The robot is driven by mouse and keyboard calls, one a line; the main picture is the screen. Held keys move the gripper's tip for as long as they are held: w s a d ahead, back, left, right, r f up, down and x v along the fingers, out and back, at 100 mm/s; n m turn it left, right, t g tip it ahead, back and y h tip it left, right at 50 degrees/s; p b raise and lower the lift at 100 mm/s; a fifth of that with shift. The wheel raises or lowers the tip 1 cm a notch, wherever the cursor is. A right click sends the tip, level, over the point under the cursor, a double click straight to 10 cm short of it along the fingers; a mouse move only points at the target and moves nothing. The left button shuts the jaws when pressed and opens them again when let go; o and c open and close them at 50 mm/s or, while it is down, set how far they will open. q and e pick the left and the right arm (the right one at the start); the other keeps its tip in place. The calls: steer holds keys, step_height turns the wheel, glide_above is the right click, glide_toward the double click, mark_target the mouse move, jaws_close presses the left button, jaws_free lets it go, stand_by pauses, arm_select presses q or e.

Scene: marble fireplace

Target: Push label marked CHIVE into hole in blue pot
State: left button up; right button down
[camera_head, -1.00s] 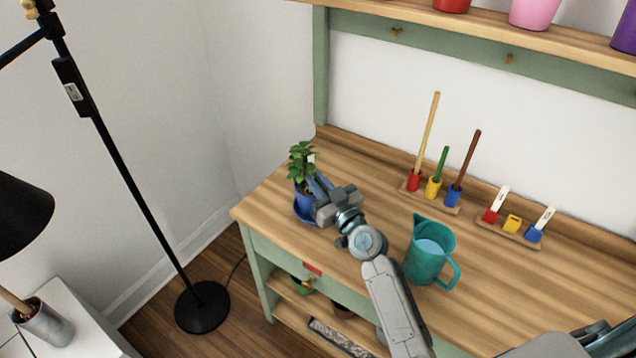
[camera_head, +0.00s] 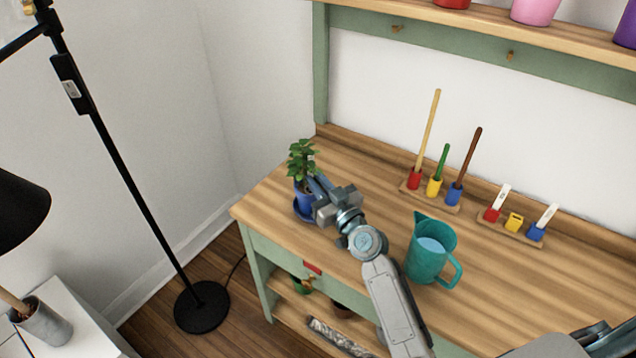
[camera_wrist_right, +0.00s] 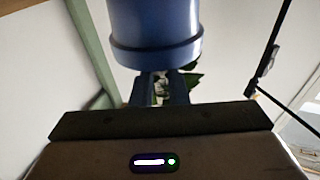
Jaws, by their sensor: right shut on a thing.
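The blue pot (camera_head: 302,199) with a leafy green plant (camera_head: 301,160) stands on a blue saucer (camera_head: 300,214) at the left end of the wooden bench. My right gripper (camera_head: 315,182) is at the pot's right side, shut on a small pale label. A whitish bit of the label shows beside the leaves, but no lettering is readable. In the right wrist view the blue pot (camera_wrist_right: 154,30) fills the top middle, and the fingers (camera_wrist_right: 161,88) close on the pale piece with leaves behind. The hole in the pot is hidden. My left gripper is out of view.
A teal jug (camera_head: 430,250) stands right of my arm. Behind are a rack of coloured tools (camera_head: 431,196) and a label rack (camera_head: 511,230) with white labels in its red and blue holders; the yellow one is empty. A black floor lamp (camera_head: 124,185) stands left.

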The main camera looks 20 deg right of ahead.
mark_target(311, 159)
steer(key=c, duration=1.3)
jaws_free()
steer(key=shift+c, duration=0.2)
steer(key=shift+r, duration=0.15)
steer(key=shift+r+p, duration=2)
steer(key=shift+r, duration=0.35)
